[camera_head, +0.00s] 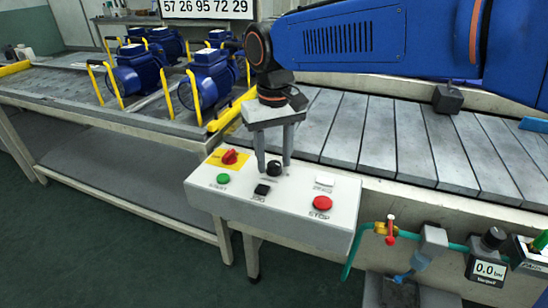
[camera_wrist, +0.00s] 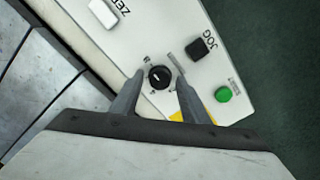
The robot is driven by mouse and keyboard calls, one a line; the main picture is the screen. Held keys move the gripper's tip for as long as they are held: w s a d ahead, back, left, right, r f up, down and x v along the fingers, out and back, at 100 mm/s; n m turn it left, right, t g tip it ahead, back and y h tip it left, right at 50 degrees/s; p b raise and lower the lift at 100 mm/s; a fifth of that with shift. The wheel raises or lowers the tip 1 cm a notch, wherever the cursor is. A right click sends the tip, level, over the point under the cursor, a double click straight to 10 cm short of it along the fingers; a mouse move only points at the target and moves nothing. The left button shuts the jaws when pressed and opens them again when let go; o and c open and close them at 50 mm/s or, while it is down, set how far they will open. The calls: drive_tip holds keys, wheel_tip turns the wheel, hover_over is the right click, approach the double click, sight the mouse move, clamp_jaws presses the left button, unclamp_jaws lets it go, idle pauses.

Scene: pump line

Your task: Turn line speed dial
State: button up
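The line speed dial (camera_head: 273,168) is a round black knob with a pale pointer mark, at the back middle of a white control box (camera_head: 215,201). My gripper (camera_head: 273,172) points down at it with two grey fingers, one on each side of the dial. In the wrist view the dial (camera_wrist: 159,77) sits between the fingertips of my open gripper (camera_wrist: 160,82), with a visible gap on the right side. The left fingertip is closer to it. Whether that finger touches the dial I cannot tell.
The box also carries a red switch on a yellow plate (camera_head: 230,157), a green button (camera_head: 223,178), a black JOG button (camera_head: 262,190), a white button (camera_head: 324,180) and a red STOP button (camera_head: 322,203). Blue pumps (camera_head: 209,75) stand behind left; a slatted conveyor (camera_head: 360,135) runs behind.

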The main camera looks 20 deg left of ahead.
sight(275, 164)
drive_tip(key=shift+r, duration=0.1)
wheel_tip(275, 164, up, 17)
idle(0.8)
drive_tip(key=shift+r, duration=0.1)
drive_tip(key=d+f+m+t+y, duration=0.15)
drive_tip(key=d+f, duration=0.25)
drive_tip(key=d, duration=0.9)
drive_tip(key=d+f+m+t+h, duration=0.1)
drive_tip(key=d+f+m, duration=0.15)
drive_tip(key=d, duration=1.05)
drive_tip(key=s+d+f+m, duration=0.1)
drive_tip(key=s+d+f, duration=0.3)
drive_tip(key=d+f, duration=0.2)
drive_tip(key=s+d+f+m+t, duration=0.1)
drive_tip(key=s+d+f, duration=0.3)
drive_tip(key=d+f, duration=0.2)
drive_tip(key=s+d+f+m+t, duration=0.1)
drive_tip(key=s+d+f+m, duration=0.1)
drive_tip(key=s+d+f, duration=0.2)
drive_tip(key=shift+s+d+f, duration=0.2)
drive_tip(key=shift+d+f, duration=0.55)
drive_tip(key=shift+f, duration=0.05)
drive_tip(key=shift+s+d+f, duration=0.2)
drive_tip(key=shift+d+f, duration=0.5)
drive_tip(key=shift+f, duration=0.1)
